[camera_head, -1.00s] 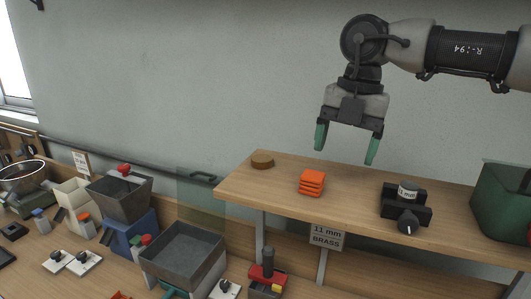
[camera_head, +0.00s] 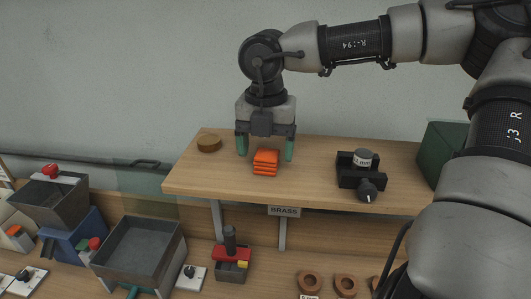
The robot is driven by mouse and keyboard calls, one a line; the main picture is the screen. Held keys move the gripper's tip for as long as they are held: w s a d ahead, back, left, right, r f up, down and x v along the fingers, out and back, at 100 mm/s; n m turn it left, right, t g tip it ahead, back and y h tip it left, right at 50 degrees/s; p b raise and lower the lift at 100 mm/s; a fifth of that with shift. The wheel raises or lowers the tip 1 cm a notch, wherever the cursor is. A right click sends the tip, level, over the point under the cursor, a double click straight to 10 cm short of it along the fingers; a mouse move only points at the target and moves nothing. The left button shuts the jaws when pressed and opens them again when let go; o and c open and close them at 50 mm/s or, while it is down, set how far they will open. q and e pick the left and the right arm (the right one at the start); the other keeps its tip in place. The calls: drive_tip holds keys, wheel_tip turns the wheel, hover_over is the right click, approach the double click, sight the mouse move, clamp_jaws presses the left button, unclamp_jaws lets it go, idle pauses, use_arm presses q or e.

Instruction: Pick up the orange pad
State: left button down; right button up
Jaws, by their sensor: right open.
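The orange pad (camera_head: 265,162) is a small ribbed or stacked block lying on the raised wooden shelf (camera_head: 210,178). My right gripper (camera_head: 265,154) points down over it with green fingertips. The fingers are open, one on the left and one on the right of the pad, with a gap on each side. Whether the tips are level with the pad or slightly behind it is hard to tell. My left gripper is not in view.
A brown round disc (camera_head: 209,143) lies left of the pad. A black clamp device (camera_head: 360,174) and a green bin (camera_head: 442,153) stand to the right on the shelf. Below are a grey tray (camera_head: 139,252), a red-topped block (camera_head: 232,260) and several brown rings.

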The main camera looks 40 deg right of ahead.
wheel_tip(320, 180, down, 2)
drive_tip(key=shift+d+f, duration=0.1)
drive_tip(key=shift+f, duration=0.15)
drive_tip(key=shift+c, duration=0.9)
drive_tip(key=c, duration=0.8)
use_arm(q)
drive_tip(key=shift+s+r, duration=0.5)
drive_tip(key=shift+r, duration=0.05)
use_arm(e)
drive_tip(key=shift+r, duration=0.1)
